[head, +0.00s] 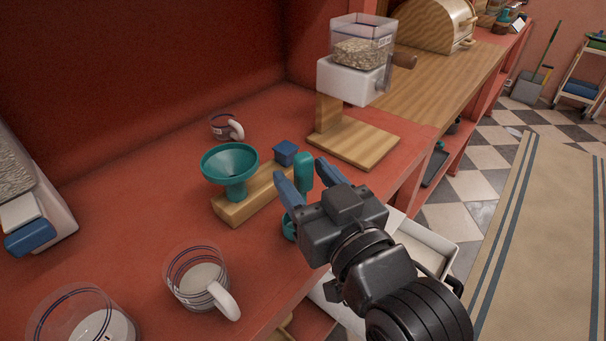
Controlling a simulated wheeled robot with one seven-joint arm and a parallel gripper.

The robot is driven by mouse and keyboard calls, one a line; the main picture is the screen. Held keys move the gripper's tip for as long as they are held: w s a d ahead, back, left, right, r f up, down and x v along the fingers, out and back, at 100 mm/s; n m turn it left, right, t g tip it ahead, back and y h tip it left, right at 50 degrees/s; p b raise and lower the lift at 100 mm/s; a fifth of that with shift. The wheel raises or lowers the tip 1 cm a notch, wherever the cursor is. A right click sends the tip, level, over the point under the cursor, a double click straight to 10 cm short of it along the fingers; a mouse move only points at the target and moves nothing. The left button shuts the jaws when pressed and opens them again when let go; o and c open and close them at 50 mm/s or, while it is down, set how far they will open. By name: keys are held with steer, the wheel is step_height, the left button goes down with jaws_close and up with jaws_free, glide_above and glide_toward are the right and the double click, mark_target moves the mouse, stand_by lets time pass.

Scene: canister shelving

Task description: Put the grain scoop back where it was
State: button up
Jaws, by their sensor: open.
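A teal upright handle (303,171) shows between the two blue fingers of my gripper (308,179), which are apart. I cannot tell whether they touch it. A teal rounded piece (289,226) shows below the fingers, partly hidden by my gripper. Handle and rounded piece look like parts of the grain scoop, but their join is hidden. To the left, a teal funnel (230,163) stands on a wooden block (236,209). A small blue cube (286,151) is at the block's far end. I cannot tell what the scoop rests on.
A grain dispenser (358,72) on a wooden base stands behind. Glass mugs stand at the back (222,126) and front (196,278), with another glass vessel (82,318) at front left. A white bin (425,247) is below the red counter's right edge. Counter left of the block is clear.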

steer(key=b+v, duration=0.1)
steer(key=v, duration=0.9)
steer(key=shift+s+d+b, duration=0.15)
steer(key=shift+s+b, duration=0.2)
steer(key=s+d+f+m+h, duration=0.3)
steer(key=s+d+f+h, duration=0.2)
steer(key=s+d+f, duration=0.7)
steer(key=s+d+m+h, duration=0.1)
steer(key=s+d+h, duration=0.1)
steer(key=s, duration=0.4)
steer(key=s+d+m+h, duration=0.1)
steer(key=s+d+h, duration=0.1)
steer(key=s, duration=0.5)
steer(key=shift+s+d+m+g, duration=0.3)
steer(key=shift+d+m+g, duration=0.1)
steer(key=shift+d, duration=0.35)
